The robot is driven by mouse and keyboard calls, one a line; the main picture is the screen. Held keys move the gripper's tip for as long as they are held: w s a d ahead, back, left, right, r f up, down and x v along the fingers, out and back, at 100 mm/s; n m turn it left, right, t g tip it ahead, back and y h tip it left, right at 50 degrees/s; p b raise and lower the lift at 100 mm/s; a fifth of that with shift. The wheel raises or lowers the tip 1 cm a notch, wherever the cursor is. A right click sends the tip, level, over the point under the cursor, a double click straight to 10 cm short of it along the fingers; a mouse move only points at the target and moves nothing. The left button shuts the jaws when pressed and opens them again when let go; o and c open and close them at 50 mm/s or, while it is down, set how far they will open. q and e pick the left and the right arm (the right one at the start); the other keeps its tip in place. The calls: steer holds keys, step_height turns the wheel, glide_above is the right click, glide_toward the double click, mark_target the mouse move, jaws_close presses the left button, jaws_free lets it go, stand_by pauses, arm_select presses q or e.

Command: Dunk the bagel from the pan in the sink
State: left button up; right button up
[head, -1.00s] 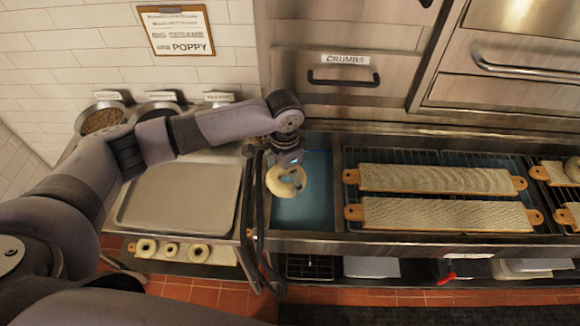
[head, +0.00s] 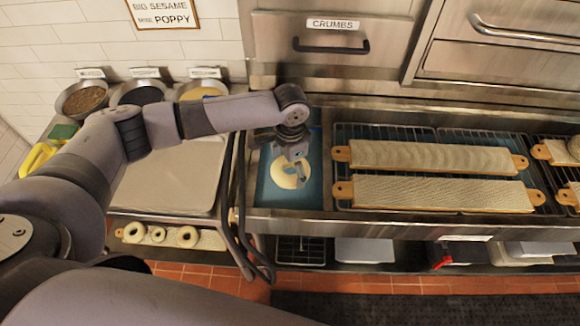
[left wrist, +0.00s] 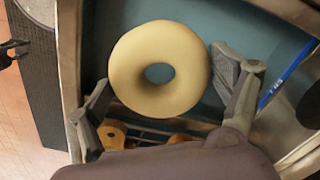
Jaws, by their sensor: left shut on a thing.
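My left gripper (head: 294,160) is shut on a pale, ring-shaped bagel (head: 282,180). In the left wrist view the same bagel (left wrist: 126,72) sits between the two fingers (left wrist: 162,84). It is within the outline of the blue-water sink (head: 268,194), near its middle; I cannot tell whether it touches the water. The sink's blue interior (left wrist: 205,22) also shows behind the bagel in the wrist view. The grey pan (head: 165,188) left of the sink looks empty, partly covered by my left arm. My right gripper is out of view.
A rack right of the sink holds long boards (head: 430,157). Bowls of toppings (head: 85,99) stand behind the pan. Several bagels lie on a lower board (head: 186,237). Dark hoses or bars (head: 228,205) run along the sink's left side. A drawer marked CRUMBS (head: 331,43) is behind.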

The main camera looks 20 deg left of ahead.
arm_select(q)
steer(key=shift+f+b, duration=1.7)
steer(key=shift+f, duration=3.3)
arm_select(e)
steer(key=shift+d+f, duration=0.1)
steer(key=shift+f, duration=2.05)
arm_select(q)
steer(key=shift+r, duration=0.1)
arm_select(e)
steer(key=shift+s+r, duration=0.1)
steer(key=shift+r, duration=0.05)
arm_select(q)
step_height(320, 180, up, 3)
steer(key=p, duration=0.4)
steer(key=shift+r, duration=0.2)
step_height(320, 180, up, 9)
steer(key=p, duration=0.8)
steer(key=shift+r, duration=0.2)
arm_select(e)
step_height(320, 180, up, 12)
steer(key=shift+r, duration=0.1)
